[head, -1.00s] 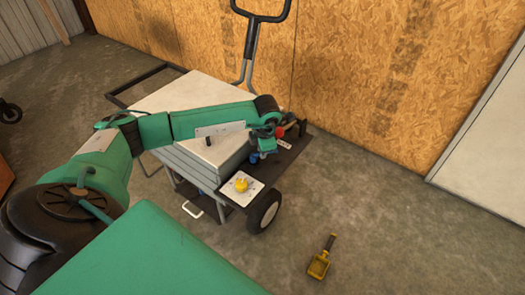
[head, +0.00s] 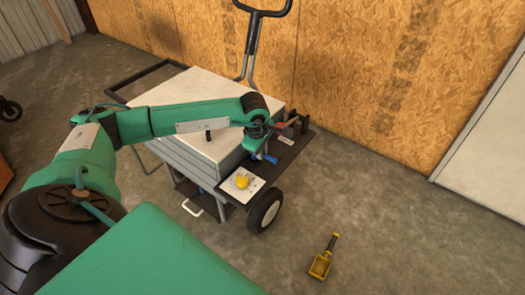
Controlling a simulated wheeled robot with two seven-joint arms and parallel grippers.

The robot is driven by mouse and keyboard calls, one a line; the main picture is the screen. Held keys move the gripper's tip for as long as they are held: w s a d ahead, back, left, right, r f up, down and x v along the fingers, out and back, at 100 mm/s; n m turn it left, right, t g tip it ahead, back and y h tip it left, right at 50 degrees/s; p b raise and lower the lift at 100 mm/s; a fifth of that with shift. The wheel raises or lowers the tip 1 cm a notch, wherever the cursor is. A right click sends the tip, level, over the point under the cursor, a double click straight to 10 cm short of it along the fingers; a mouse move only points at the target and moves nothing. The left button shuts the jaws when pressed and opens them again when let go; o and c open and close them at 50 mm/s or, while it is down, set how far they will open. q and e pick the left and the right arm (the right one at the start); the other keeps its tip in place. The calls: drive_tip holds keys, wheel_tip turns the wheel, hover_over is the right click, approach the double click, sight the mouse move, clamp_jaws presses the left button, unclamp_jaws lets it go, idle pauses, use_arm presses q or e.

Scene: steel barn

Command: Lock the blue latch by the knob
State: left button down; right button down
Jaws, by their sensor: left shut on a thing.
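The blue latch (head: 268,158) is on the black shelf at the right side of the white-topped cart; only a small blue part shows below and right of my gripper. My left arm reaches in from the left over the cart top, and my left gripper (head: 257,150) points down at the latch, shut on its knob. The fingers and the gripped knob are mostly hidden by the wrist. My right gripper is not in view.
The cart (head: 190,90) has a black shelf holding a white plate (head: 233,194) with a yellow knob (head: 242,181). A red part (head: 279,126) is close to my wrist. A yellow scoop (head: 322,262) lies on open concrete floor. A wooden wall (head: 370,80) stands behind.

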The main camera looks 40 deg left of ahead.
use_arm(q)
drive_tip(key=shift+s+m, duration=0.15)
drive_tip(key=shift+m, duration=0.35)
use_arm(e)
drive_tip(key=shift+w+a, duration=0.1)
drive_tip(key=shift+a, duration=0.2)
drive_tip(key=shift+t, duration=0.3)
use_arm(q)
drive_tip(key=c, duration=1.7)
unclamp_jaws()
drive_tip(key=shift+r, duration=0.1)
